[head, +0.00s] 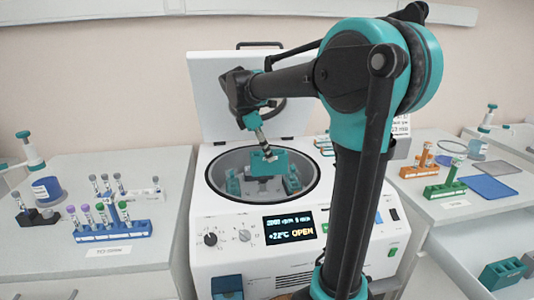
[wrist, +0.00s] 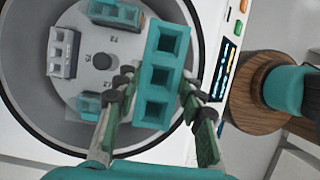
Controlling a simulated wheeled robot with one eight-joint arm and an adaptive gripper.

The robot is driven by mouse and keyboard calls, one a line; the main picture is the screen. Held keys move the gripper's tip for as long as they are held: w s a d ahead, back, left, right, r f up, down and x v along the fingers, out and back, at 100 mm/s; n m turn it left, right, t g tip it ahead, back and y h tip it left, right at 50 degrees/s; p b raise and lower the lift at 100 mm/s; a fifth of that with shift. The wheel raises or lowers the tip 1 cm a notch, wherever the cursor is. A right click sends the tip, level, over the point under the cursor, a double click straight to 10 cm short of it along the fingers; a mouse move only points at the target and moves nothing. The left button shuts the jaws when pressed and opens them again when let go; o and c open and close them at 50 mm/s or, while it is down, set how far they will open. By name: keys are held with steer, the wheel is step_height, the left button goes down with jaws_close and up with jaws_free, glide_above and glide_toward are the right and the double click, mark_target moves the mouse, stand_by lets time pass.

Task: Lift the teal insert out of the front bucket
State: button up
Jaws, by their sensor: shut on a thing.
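The teal insert (head: 265,165), a block with a row of 3 square wells, hangs tilted above the open centrifuge bowl (head: 214,180) in the head view. My gripper (head: 268,154) is shut on it from above. In the wrist view the insert (wrist: 164,76) lies between the two green-padded fingers of my gripper (wrist: 158,92), and its wells look empty. It appears clear of the rotor (wrist: 100,80) below. The front bucket cannot be made out behind the insert and fingers.
In the bowl stand a grey insert (wrist: 62,52) and other teal inserts (wrist: 115,13). The centrifuge lid (head: 222,95) is up behind the arm. Tube racks stand on the left bench (head: 150,245) and right bench (head: 470,205). A round wooden stool-like shape (wrist: 250,95) shows at right.

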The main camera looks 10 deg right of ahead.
steer(key=shift+r, duration=2.5)
